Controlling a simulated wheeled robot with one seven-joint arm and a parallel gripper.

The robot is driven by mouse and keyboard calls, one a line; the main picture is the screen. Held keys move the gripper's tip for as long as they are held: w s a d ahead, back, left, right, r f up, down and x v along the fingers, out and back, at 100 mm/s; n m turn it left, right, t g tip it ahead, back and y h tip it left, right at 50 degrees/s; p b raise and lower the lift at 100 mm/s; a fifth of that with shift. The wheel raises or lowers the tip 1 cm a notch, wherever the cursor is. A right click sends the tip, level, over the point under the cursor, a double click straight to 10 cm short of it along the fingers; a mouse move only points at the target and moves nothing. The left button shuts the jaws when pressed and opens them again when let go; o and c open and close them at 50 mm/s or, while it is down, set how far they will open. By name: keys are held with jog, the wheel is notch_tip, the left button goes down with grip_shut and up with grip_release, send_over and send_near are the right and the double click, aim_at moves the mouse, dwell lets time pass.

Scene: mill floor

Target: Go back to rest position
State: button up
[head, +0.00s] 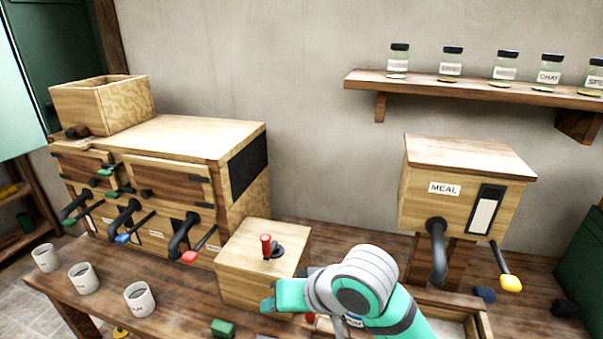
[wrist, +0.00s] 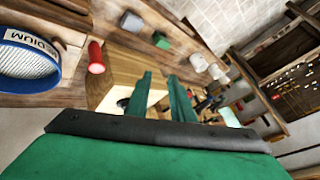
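My gripper (head: 268,298) is at the lower middle of the head view, in front of the small wooden box (head: 245,284) with the red-knobbed lever (head: 266,246) on top. My arm reaches in from the bottom right. In the wrist view my gripper's two green fingers (wrist: 160,84) stand apart, with nothing held between them. A pale wooden block-like surface shows behind the fingers. Whether the fingers touch the box cannot be told.
A large wooden cabinet (head: 190,137) with cranks stands left; the MEAL box (head: 460,192) stands right. White cups (head: 84,278) and a green block (head: 222,328) sit on the bench. A MEDIUM sieve (wrist: 28,62) and red cylinder (wrist: 96,56) lie near my gripper. Jars line a shelf (head: 470,89).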

jog(key=w+a+r+m+t+y, duration=0.1)
jog(key=w+a+m+t+y, duration=0.4)
jog(key=a+t, duration=0.4)
jog(key=s+d+f+m+t+h, duration=0.25)
jog(key=s+f+h, duration=0.35)
jog(key=f, duration=0.4)
jog(key=s+d+f+m+t+h, duration=0.1)
jog(key=s+d+f+m+h, duration=0.25)
jog(key=s+f, duration=0.5)
jog(key=s+d+f+n, duration=0.1)
jog(key=s+d+n, duration=0.1)
jog(key=s, duration=0.5)
jog(key=s+d+f+n+g+h, duration=0.1)
jog(key=s+d+f+n, duration=0.1)
jog(key=s, duration=0.5)
jog(key=s+d+f+n+g+h, duration=0.1)
jog(key=s+d+f+n, duration=0.1)
jog(key=s, duration=0.6)
jog(key=d+n, duration=0.1)
jog(key=n, duration=0.1)
jog(key=shift+d+f+n, duration=0.15)
jog(key=shift+d+n, duration=0.05)
jog(key=shift+n, duration=0.1)
